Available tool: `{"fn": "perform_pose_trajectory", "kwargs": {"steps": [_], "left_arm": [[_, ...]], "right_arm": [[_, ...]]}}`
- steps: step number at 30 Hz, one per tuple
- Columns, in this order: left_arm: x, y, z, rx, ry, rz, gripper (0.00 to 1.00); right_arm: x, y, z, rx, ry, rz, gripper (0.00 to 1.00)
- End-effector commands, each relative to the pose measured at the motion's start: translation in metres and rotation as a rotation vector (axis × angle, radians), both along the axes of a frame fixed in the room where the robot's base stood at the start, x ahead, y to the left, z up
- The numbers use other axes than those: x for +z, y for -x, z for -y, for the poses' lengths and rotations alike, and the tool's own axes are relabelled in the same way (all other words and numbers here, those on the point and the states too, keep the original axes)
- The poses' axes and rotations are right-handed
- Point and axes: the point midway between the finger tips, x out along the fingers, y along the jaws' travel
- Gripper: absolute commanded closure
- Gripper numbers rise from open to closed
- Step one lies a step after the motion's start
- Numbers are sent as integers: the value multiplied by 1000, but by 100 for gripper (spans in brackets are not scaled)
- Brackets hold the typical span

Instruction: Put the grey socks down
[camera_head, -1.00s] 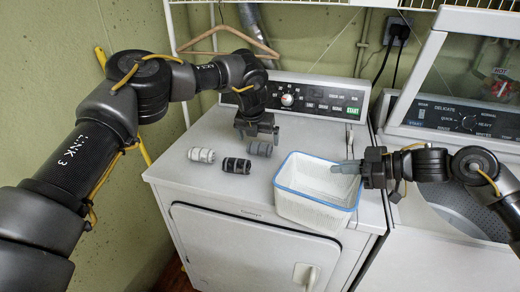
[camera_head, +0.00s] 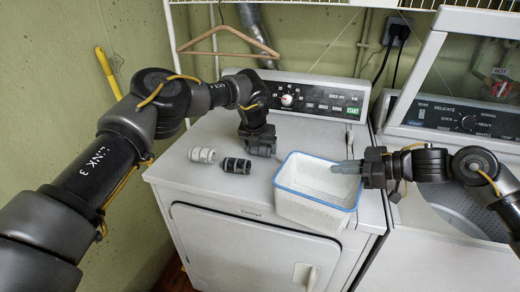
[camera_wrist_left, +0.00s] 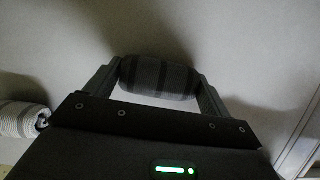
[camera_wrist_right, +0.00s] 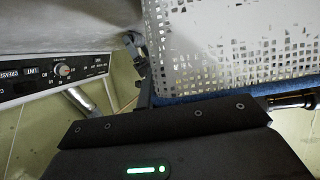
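The grey socks (camera_head: 262,149) are a rolled grey bundle on the dryer top, left of the basket, partly hidden by my left gripper (camera_head: 258,146). In the left wrist view the striped grey roll (camera_wrist_left: 158,77) spans between my left fingers, which meet its two ends with no clear gap. It looks gripped and on or very close to the dryer top. My right gripper (camera_head: 350,167) is at the right rim of the white basket (camera_head: 312,212). Its fingers look spread and empty in the right wrist view, with the blue rim between them.
A light grey sock roll (camera_head: 202,155) and a dark one (camera_head: 237,165) lie on the dryer top (camera_head: 185,178), left of my left gripper. The basket has a blue rim and stands at the dryer's front right. The dryer's control panel rises behind. A washer stands at the right.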

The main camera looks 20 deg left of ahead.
Motion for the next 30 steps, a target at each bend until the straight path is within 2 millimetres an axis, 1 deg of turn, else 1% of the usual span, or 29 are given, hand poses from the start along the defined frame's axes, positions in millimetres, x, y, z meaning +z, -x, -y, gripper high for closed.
{"fn": "perform_pose_trajectory", "kwargs": {"steps": [1, 6, 7, 11, 14, 17, 25, 30], "left_arm": [[0, 0, 0, 0, 0, 0, 25], [0, 0, 0, 0, 0, 0, 47], [0, 0, 0, 0, 0, 0, 49], [0, 0, 0, 0, 0, 0, 49], [4, 0, 0, 1, 0, 2, 49], [16, -1, 0, 1, 1, 3, 49], [70, -1, 1, 1, 1, 5, 49], [93, -1, 0, 1, 0, 3, 49]], "right_arm": [[-2, 0, 0, 0, 4, -2, 100], [-2, 1, 0, 0, 4, -2, 100], [-2, 0, 0, 0, 4, -2, 100], [-2, 0, 0, 0, 4, -2, 100], [-2, 1, 0, 0, 4, -2, 100], [-2, 0, 0, 0, 4, -2, 100], [-2, 0, 0, 0, 4, -2, 100], [-2, 0, 0, 0, 4, -2, 100]]}}
